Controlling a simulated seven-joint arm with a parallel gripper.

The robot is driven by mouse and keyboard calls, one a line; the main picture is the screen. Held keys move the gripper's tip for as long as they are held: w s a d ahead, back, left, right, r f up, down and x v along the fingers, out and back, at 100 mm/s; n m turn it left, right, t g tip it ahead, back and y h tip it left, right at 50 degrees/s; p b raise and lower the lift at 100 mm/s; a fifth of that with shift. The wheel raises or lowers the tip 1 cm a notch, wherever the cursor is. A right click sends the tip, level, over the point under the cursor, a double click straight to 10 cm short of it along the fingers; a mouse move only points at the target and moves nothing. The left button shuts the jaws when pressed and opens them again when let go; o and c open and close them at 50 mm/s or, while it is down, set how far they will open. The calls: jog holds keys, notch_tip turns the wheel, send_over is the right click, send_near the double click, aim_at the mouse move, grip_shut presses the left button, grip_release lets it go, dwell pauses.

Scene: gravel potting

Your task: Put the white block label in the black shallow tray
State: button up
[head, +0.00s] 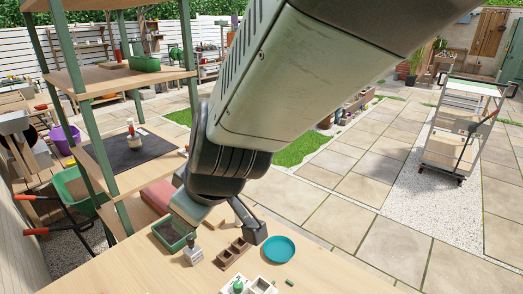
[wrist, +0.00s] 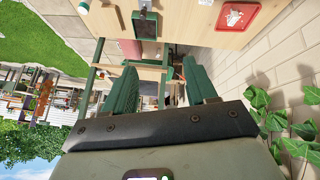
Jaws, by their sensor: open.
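A small white block (head: 193,256) with a dark upper part stands on the wooden table; it is likely the white block label, but its face is too small to read. Just behind and left of it is a shallow tray with a dark green rim (head: 168,249); I cannot tell whether this is the black shallow tray. A dark tray (wrist: 145,34) also shows near the table edge in the wrist view. My gripper (head: 226,222) is above the table, partly hidden by my arm. In the wrist view my gripper (wrist: 160,74) has its green fingers apart, with nothing between them.
A brown wooden compartment block (head: 232,252), a teal saucer (head: 279,249) and a white compartment tray (head: 262,286) stand on the table. A wooden shelf (head: 135,80) rises behind. The table's left front looks bare.

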jog(key=s+d+r+m+h, duration=0.2)
jog(key=s+d+r+m, duration=0.3)
jog(key=d, duration=0.4)
jog(key=s+d+r+m+h, duration=0.2)
jog(key=s+d+r+m, duration=0.3)
jog(key=d, duration=0.4)
jog(key=shift+s+d+m, duration=0.35)
jog(key=shift+m, duration=0.35)
